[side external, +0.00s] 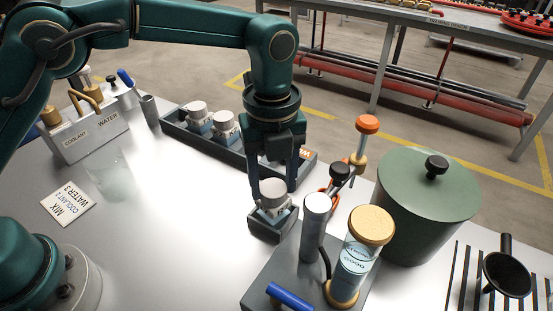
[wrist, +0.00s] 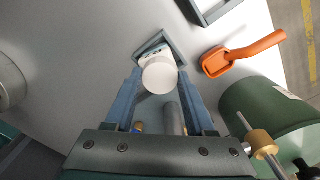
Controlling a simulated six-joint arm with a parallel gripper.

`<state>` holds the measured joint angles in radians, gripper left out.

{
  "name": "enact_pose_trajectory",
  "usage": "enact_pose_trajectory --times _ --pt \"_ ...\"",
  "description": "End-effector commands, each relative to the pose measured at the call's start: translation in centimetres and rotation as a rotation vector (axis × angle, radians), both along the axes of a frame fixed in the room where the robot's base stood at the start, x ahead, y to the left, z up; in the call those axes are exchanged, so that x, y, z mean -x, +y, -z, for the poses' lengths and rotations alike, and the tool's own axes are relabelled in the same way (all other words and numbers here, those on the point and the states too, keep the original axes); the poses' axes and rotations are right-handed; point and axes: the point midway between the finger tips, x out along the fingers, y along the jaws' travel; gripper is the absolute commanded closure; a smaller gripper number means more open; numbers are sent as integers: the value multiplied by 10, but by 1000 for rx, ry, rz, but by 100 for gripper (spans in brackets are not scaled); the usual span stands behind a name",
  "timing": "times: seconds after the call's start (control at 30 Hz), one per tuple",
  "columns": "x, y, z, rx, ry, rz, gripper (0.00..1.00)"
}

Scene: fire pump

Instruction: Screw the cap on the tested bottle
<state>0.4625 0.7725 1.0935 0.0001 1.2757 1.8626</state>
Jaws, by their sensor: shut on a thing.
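A bottle with a wide white cap (side external: 272,191) stands upright in a small dark grey square holder (side external: 262,232) at the middle of the table. My gripper (side external: 273,183) points down over it, with its fingers on either side of the cap and shut on it. In the wrist view the round white cap (wrist: 160,75) sits between the fingertips, over the grey holder (wrist: 146,49). The cap is on or against the bottle's top; the thread is hidden, so I cannot tell how tight it is.
A dark tray (side external: 177,137) with two capped bottles lies behind. A test stand with a gold-capped sight glass (side external: 357,255) and a grey post (side external: 314,228) is close in front right. A green drum (side external: 420,205) stands right. An orange-handled tool (wrist: 243,54) lies nearby.

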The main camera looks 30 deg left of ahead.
Motion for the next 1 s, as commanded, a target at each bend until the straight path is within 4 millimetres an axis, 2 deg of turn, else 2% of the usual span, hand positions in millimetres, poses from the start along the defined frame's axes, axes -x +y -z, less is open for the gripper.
enact_pose_trajectory --times 0.2,0.37,0.47,0.63,0.87,0.9,0.97,1.0 --pt "0 0 0 0 0 17 94" --pt "0 0 0 0 0 193 94" --pt "0 0 0 0 0 214 94" --pt "0 0 0 0 0 356 94" --pt "0 0 0 0 0 393 94" --pt "0 0 0 0 0 393 41" --pt "0 0 0 0 0 392 19" --pt "0 0 0 0 0 392 10"
